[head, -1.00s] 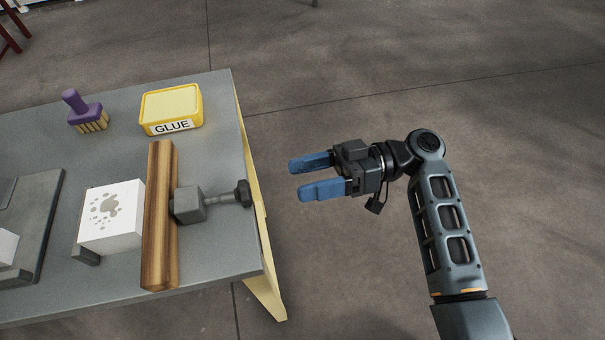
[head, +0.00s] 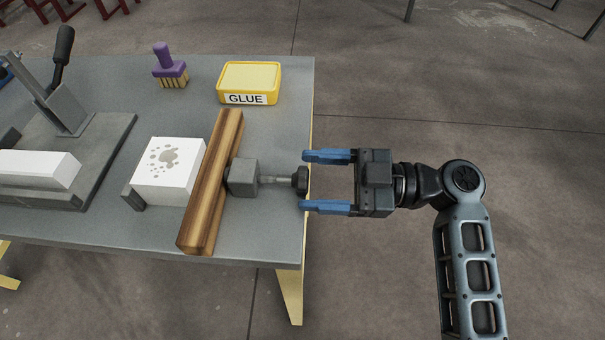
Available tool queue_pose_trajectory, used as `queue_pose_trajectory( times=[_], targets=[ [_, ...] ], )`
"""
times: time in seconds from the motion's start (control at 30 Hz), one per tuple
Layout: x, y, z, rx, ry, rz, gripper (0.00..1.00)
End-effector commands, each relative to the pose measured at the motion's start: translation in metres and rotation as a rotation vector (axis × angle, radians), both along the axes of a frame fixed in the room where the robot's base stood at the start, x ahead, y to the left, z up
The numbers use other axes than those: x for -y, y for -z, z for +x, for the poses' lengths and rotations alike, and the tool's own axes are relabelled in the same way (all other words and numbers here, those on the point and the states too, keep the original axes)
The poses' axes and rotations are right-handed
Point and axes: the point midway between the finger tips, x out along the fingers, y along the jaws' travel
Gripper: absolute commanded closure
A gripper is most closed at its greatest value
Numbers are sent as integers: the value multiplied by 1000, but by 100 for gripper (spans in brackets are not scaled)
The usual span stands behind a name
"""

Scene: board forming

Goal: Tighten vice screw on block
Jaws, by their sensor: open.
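The vice screw (head: 276,180) is a grey rod with a dark knob (head: 300,179) at its right end, near the table's right edge. It runs into a grey vice body (head: 243,177) that stands against a wooden beam (head: 213,190). The white block (head: 169,170), with a grey splatter mark, sits left of the beam, with a dark grey jaw piece (head: 135,198) at its lower left. My gripper (head: 326,181) is open and points left. Its blue fingertips lie above and below the knob in the picture; I cannot tell whether they touch it.
A yellow glue box (head: 249,83) and a purple-handled brush (head: 169,66) stand at the back of the grey table (head: 275,232). A grey press with a lever (head: 62,100) and a white piece (head: 38,168) are on the left. Open floor lies right of the table.

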Motion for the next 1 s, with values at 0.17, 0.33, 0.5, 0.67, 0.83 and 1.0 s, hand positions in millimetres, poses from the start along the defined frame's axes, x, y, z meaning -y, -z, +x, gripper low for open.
queue_pose_trajectory(
  times=[0.17, 0.33, 0.5, 0.67, 0.83, 1.0],
  targets=[
    [-20, -1, 0, -1, -2, 1, 28],
    [-26, 0, 1, -2, 0, 1, 28],
    [-27, 0, 1, -2, 0, 0, 28],
    [-26, 0, 1, -2, 0, 0, 40],
    [-26, 0, 1, -2, 0, 0, 56],
    [-26, 0, 1, -2, 0, 0, 72]
  ],
)
